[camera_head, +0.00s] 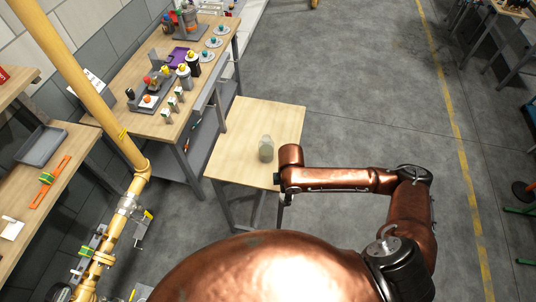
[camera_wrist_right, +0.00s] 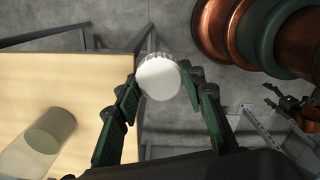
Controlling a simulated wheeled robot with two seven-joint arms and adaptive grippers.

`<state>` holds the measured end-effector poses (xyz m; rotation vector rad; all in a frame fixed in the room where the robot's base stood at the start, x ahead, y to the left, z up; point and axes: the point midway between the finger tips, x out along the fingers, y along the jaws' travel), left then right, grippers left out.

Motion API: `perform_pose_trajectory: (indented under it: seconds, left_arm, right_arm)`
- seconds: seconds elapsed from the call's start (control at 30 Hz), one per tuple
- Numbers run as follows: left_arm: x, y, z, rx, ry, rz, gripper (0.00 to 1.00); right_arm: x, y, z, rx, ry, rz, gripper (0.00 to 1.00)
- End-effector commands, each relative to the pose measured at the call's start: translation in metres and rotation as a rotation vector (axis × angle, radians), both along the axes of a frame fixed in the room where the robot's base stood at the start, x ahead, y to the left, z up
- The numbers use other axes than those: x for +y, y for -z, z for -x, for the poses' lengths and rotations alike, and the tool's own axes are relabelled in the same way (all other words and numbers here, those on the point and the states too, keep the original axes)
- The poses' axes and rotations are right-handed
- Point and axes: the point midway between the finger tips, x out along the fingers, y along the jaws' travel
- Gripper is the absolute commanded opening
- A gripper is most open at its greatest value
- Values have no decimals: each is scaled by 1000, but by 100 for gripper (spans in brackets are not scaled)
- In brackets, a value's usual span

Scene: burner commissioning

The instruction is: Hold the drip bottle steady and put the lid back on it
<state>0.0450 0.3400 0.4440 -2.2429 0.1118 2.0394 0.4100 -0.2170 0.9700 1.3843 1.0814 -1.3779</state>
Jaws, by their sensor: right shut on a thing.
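The drip bottle (camera_head: 266,149) is a pale, see-through grey-green bottle standing on a small wooden table, near its right side. It also shows at the lower left of the right wrist view (camera_wrist_right: 45,137), apart from my right gripper. A white round lid (camera_wrist_right: 158,78) with a ribbed edge is between the green fingers of my right gripper (camera_wrist_right: 159,75), which is shut on it. In the head view my right arm comes in from the right to the table's right edge and hides this gripper and the lid. My left gripper is in neither view.
The small wooden table (camera_head: 262,112) is otherwise bare. A longer workbench (camera_head: 160,130) with bottles, trays and small parts stands behind it to the left. A yellow pipe (camera_head: 85,70) crosses the left side. Open grey floor lies to the right.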

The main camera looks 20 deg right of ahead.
Motion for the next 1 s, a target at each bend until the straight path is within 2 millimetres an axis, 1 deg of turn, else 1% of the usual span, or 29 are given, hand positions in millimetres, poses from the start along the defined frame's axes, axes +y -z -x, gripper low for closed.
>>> perform_pose_trajectory:
  seconds: [0.03,0.1,0.3,0.5,0.6,0.7,0.8,1.0]
  left_arm:
    - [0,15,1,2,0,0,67]
    - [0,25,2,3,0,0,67]
    - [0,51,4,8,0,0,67]
    - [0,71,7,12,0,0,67]
    - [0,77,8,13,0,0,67]
    - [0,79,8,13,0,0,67]
    - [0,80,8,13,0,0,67]
    - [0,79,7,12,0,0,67]
  right_arm:
    - [3,16,3,3,111,-6,27]
    - [5,25,6,2,280,-8,27]
    - [7,51,13,3,724,-10,27]
    - [7,70,19,4,1094,-10,27]
    - [6,76,22,6,1222,-8,27]
    - [5,78,22,5,1301,-8,27]
    - [4,79,23,3,1333,-7,27]
    - [4,78,23,3,1335,-7,27]
